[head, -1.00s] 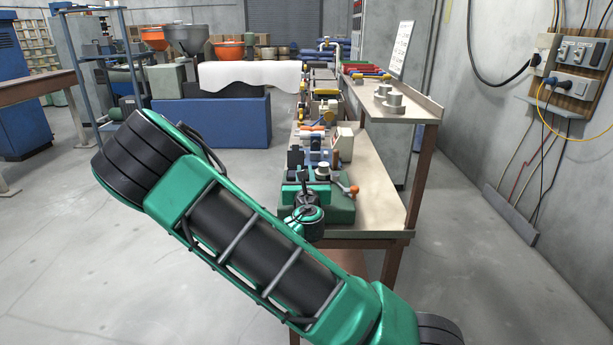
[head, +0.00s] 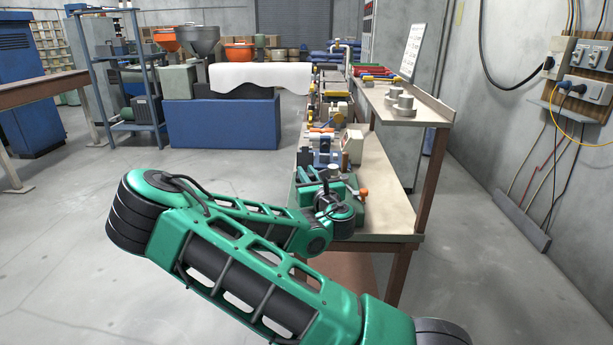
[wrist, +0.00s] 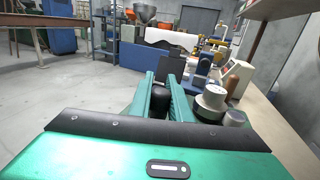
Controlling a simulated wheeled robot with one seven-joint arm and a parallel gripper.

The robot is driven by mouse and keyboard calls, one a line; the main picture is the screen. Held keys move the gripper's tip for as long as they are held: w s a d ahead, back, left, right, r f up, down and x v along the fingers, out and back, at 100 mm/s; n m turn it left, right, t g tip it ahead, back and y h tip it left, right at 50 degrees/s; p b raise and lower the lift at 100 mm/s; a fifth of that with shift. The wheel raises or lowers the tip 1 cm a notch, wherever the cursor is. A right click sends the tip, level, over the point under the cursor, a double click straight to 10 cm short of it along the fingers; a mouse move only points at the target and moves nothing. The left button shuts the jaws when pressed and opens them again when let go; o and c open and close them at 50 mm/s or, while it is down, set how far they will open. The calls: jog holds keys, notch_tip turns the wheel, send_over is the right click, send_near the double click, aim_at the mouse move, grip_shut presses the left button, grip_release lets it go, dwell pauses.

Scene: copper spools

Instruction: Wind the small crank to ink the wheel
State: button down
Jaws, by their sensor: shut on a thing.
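In the wrist view my gripper (wrist: 165,84) has its two green fingers closed around a small black upright grip (wrist: 160,102), which looks like the handle of the small crank. The crank's arm and pivot are hidden by the fingers and my gripper's body. In the head view my wrist covers most of the green-based machine on the near end of the bench. An orange knob (head: 363,192) shows just right of my wrist. A dark upright plate (wrist: 172,66) stands just beyond the fingertips. I cannot make out the wheel to be inked.
A pale spool-like part (wrist: 212,100) and a grey round part (wrist: 235,118) stand close right of my gripper. The bench (head: 385,205) carries several small devices in a row. A raised shelf (head: 412,113) runs along its right. The floor to the left is clear.

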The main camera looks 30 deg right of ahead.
jog(key=shift+w+a+n+y, duration=0.1)
jog(key=shift+a+n+y, duration=0.15)
jog(key=shift+n+y, duration=0.5)
jog(key=shift+w+a+f+n+t+y, duration=0.1)
jog(key=shift+a+n+t+y, duration=0.15)
jog(key=shift+y, duration=0.4)
jog(key=shift+w+a+f+n+t+y, duration=0.15)
jog(key=shift+n+y, duration=0.15)
jog(key=shift+y, duration=0.3)
jog(key=shift+a, duration=0.1)
jog(key=c, duration=1.6)
grip_release()
jog(key=shift+c, duration=0.2)
jog(key=shift+r, duration=0.1)
